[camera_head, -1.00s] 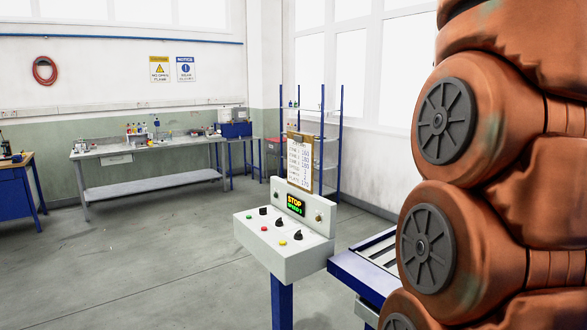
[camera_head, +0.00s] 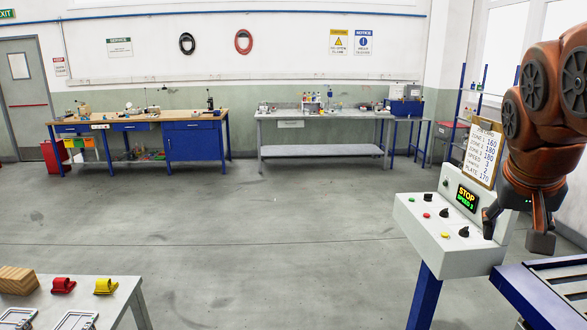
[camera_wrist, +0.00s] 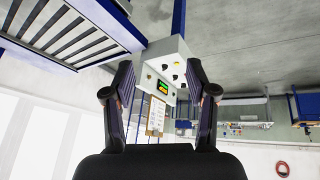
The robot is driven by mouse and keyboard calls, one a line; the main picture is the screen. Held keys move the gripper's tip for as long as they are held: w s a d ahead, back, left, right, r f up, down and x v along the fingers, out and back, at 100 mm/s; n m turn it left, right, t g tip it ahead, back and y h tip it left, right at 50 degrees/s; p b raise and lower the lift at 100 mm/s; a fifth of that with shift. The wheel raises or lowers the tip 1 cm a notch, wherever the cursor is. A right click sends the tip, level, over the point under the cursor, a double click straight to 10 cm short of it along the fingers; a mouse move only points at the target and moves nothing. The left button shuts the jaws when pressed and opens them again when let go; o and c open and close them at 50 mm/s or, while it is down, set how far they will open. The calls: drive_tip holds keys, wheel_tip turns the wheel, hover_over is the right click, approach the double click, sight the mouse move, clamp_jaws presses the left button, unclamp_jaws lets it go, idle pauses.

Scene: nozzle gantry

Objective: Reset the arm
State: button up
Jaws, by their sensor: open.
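My arm, orange-brown with dark round joint caps, folds down at the right of the head view. My gripper (camera_head: 517,232) hangs from it, open and empty, just in front of the right end of the white control box. Its fingers also show spread apart in the wrist view (camera_wrist: 160,98), with the control box beyond them. The control box (camera_head: 432,243) has buttons, black knobs and a display reading STOP. I cannot tell whether the gripper touches the box.
A roller conveyor (camera_head: 545,300) with a blue frame lies at the lower right, close below my gripper. A clipboard (camera_head: 482,155) stands behind the control box. A grey table (camera_head: 118,297) with clips and blocks is at lower left. The middle floor is clear.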

drive_tip(key=s+a+f+n+g+y, duration=0.1)
drive_tip(key=s+a+f, duration=0.2)
drive_tip(key=f, duration=0.4)
drive_tip(key=s+a+f+n+g+y, duration=0.1)
drive_tip(key=s+a+f+n, duration=0.1)
drive_tip(key=s+a+f, duration=0.2)
wheel_tip(320, 180, down, 4)
drive_tip(key=shift+a+r+g, duration=0.25)
drive_tip(key=shift+a+g, duration=0.05)
drive_tip(key=shift+a, duration=0.85)
drive_tip(key=s+a+f+g, duration=0.1)
drive_tip(key=s+a+f, duration=0.1)
drive_tip(key=s+f, duration=0.2)
drive_tip(key=s+a+f+n+g+y, duration=0.1)
drive_tip(key=s+a+f, duration=0.1)
drive_tip(key=s+f, duration=0.2)
drive_tip(key=s+a+f+n+g, duration=0.1)
drive_tip(key=s+a+f, duration=0.1)
drive_tip(key=s+f, duration=0.2)
drive_tip(key=shift+s+a+f+y, duration=0.15)
drive_tip(key=shift+s+a+y, duration=0.25)
drive_tip(key=shift+s, duration=0.05)
